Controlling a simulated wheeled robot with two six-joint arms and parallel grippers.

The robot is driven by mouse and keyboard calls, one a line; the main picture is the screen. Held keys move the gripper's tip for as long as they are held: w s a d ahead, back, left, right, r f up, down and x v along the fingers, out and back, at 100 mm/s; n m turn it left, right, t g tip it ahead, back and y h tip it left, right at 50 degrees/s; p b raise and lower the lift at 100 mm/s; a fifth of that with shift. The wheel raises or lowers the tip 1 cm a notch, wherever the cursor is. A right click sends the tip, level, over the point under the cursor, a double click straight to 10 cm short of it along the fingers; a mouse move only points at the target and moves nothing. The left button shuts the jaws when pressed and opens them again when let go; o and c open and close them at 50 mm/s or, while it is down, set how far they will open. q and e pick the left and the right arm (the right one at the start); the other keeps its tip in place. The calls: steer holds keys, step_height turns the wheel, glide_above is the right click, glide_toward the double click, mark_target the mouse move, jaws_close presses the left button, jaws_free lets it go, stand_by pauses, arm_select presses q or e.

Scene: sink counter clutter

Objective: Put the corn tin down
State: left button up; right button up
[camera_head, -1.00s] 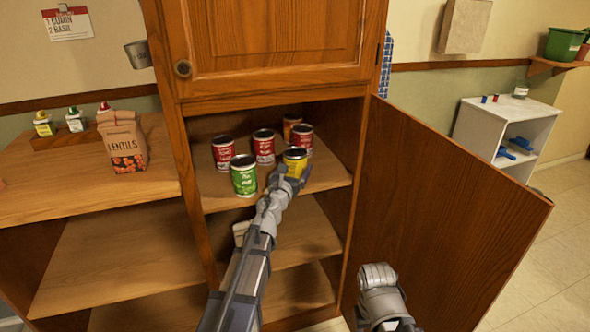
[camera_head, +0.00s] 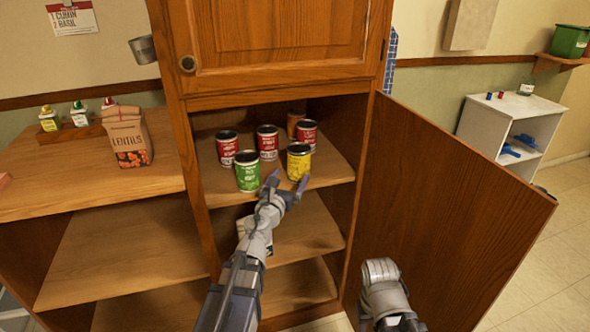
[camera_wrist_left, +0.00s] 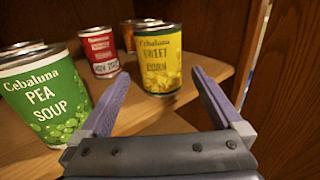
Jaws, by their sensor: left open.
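The yellow corn tin (camera_head: 299,161) stands upright on the upper cupboard shelf (camera_head: 225,192), near its front right. It also shows in the left wrist view (camera_wrist_left: 158,62), label facing me. My left gripper (camera_head: 287,186) is open and empty just in front of the tin, apart from it; its two fingers (camera_wrist_left: 158,100) are spread in the wrist view. My right arm shows at the lower right of the head view, but its gripper fingers cannot be made out.
A green pea soup tin (camera_head: 247,171) stands left of the corn tin. Red tins (camera_head: 268,142) and an orange-brown tin (camera_head: 295,122) stand behind. The open cupboard door (camera_head: 445,190) is at the right. A lentils bag (camera_head: 128,138) sits on the left counter.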

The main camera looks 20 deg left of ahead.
arm_select(q)
steer(key=s, duration=0.3)
steer(key=shift+s, duration=0.1)
